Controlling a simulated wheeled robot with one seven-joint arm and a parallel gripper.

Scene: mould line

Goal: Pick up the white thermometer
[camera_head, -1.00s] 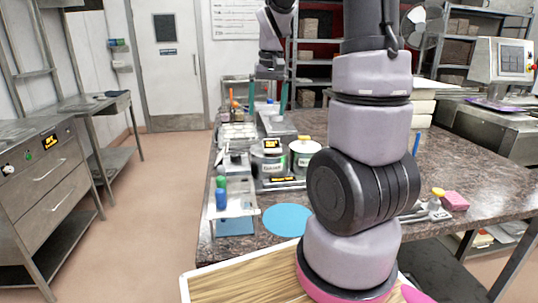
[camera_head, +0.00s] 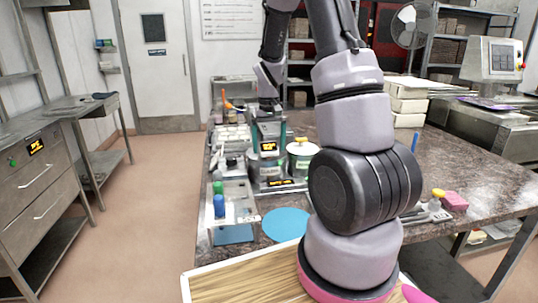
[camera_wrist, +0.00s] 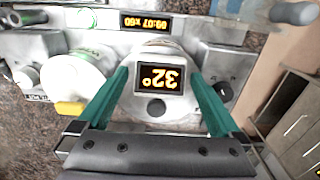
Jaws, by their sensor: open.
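A small device with a dark display reading 32°, which looks like the thermometer (camera_wrist: 158,80), shows upside down in the wrist view, between my fingers. In the head view its orange display (camera_head: 268,146) shows at a metal pot (camera_head: 268,170), below my gripper. My gripper (camera_wrist: 158,75) has two teal fingers, spread wide, one on each side of the display with gaps between. In the head view my gripper (camera_head: 268,130) points down over the pot. How deep the fingers reach around the device is not clear.
A second pot (camera_head: 301,155) with a yellow knob stands close on the right; it also shows in the wrist view (camera_wrist: 75,80). A timer display (camera_wrist: 158,22) is in front.

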